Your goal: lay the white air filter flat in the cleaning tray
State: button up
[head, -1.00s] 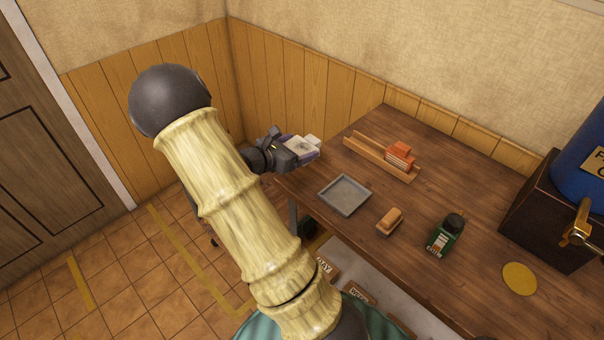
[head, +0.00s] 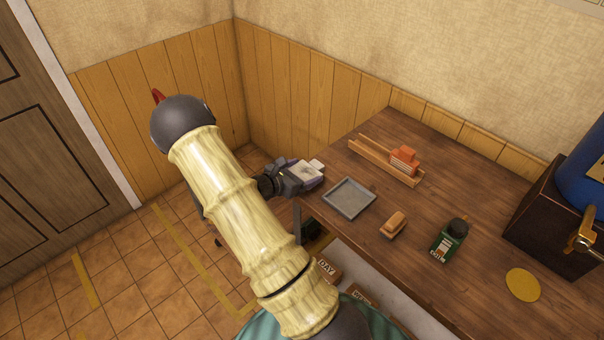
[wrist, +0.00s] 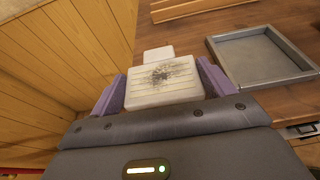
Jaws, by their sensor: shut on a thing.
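The white air filter (wrist: 165,82) is a pale block with ribs, a dark dirt smudge and a small tab at its far end. My gripper (wrist: 163,88) is shut on it, with a purple finger on each side. In the head view my gripper (head: 306,174) holds the filter (head: 309,170) by the left end of the table, left of the tray. The cleaning tray (head: 330,204) is a shallow grey square tray on the table, and looks empty. It also shows in the wrist view (wrist: 222,68), to the right of the filter and apart from it.
A wooden rack (head: 372,158) with orange pieces (head: 404,160) stands behind the tray. A brush (head: 393,224), a green bottle (head: 449,240) and a yellow disc (head: 522,285) lie to the right. A blue tank (head: 590,165) on a dark box is far right. Wood-panelled walls stand close behind.

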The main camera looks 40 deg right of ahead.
jog(key=shift+f, duration=0.45)
jog(key=shift+f, duration=0.15)
jog(key=o, duration=1.2)
jog(key=shift+r, duration=0.2)
jog(key=b+v, duration=0.1)
jog(key=v, duration=1.1)
